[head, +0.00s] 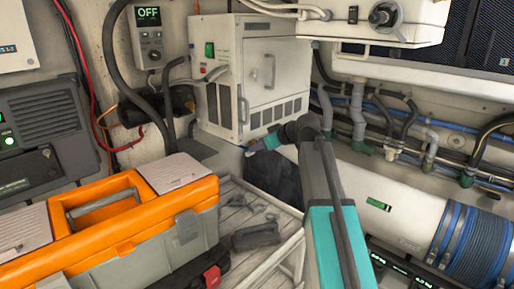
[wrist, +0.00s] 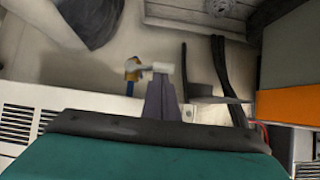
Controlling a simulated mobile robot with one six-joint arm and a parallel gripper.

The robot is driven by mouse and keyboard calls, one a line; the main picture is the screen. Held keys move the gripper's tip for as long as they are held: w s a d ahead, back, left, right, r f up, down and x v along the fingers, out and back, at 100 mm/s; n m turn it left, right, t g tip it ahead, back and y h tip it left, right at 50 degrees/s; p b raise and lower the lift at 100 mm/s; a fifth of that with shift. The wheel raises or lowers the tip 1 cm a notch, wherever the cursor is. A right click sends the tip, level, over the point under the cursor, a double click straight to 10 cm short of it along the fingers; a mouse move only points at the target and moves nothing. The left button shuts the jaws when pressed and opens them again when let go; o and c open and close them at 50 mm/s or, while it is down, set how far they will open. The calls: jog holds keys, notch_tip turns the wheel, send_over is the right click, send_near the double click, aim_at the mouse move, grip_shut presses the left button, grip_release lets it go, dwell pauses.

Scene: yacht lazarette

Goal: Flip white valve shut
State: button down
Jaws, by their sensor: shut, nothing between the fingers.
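In the wrist view, a valve with a small brass-coloured body stands on a short blue pipe (wrist: 130,88). Its white handle (wrist: 154,66) reaches to the right, across the line of the pipe. My gripper (wrist: 160,78) is shut and empty, its fingertips right at the handle's right part. I cannot tell whether they touch it. In the head view my gripper (head: 250,151) points left, low in front of the white cabinet. I cannot make out the valve there.
The white cabinet (head: 284,85) stands behind my gripper. An orange and grey toolbox (head: 130,228) is at the left, beside a slatted bench (head: 238,208) with a few small tools. A dark bag (head: 272,178) lies below my wrist. Pipes and a large white cylinder (head: 385,205) crowd the right.

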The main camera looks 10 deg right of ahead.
jog(key=shift+d+f+b, duration=0.15)
jog(key=shift+b, duration=0.15)
jog(key=shift+s+f+n+t+h+b, duration=0.2)
jog(key=shift+n+t+h+b, duration=0.2)
jog(key=shift+b, duration=0.55)
